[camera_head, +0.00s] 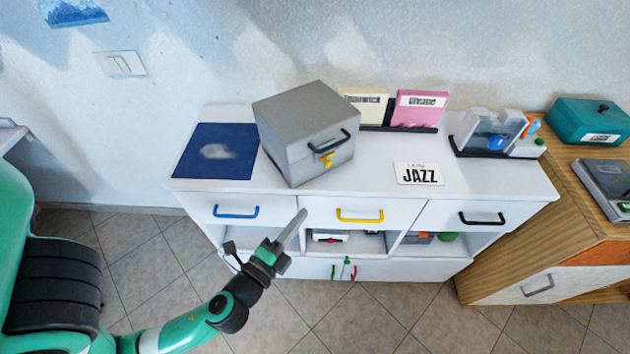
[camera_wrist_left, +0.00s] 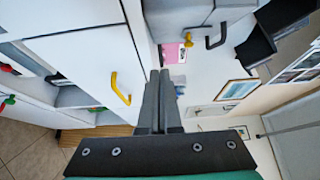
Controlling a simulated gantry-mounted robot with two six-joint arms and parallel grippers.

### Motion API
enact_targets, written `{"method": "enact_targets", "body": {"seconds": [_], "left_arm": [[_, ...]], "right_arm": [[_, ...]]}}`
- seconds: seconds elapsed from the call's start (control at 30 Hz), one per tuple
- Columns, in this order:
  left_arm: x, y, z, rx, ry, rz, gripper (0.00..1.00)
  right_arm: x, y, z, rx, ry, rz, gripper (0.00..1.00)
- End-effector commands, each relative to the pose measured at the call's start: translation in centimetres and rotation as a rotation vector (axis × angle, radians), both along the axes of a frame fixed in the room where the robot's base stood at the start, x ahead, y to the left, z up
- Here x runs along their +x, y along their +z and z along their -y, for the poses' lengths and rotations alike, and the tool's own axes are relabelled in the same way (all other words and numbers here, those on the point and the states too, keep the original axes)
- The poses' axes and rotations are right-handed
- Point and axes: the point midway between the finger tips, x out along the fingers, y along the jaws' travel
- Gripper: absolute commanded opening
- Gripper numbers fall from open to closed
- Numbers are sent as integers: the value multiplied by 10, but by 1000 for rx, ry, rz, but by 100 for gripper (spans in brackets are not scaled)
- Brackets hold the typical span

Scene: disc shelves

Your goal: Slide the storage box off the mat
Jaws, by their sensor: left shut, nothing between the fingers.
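The grey storage box (camera_head: 306,130), with a black handle and a yellow latch on its front, stands turned at an angle on the white cabinet top. The dark blue mat (camera_head: 190,158) with a pale cloud-like patch lies flat to its left. The box borders the mat's right edge; whether its hidden back corner overlaps the mat I cannot tell. My left gripper (camera_head: 303,213) is shut and empty, in front of the cabinet and below the box, apart from it. My right gripper is not in view.
The drawer fronts have blue, yellow (camera_head: 360,215) and black handles. Right of the box lie a JAZZ card (camera_head: 418,174), upright sleeves (camera_head: 418,108) and a clear organiser (camera_head: 495,130). A wooden cabinet (camera_head: 570,190) stands at right. The top between box and card is clear.

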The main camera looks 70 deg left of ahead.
Motion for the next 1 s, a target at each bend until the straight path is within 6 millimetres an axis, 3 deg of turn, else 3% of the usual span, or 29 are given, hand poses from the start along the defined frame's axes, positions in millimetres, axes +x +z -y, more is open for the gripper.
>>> {"method": "enact_targets", "body": {"seconds": [0.4,0.63,1.0], "left_arm": [[69,6,-55,2,6,4,0],[72,4,-84,0,2,2,0],[73,1,-87,1,-1,3,0]], "right_arm": [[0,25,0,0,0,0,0],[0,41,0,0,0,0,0],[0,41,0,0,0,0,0]]}}
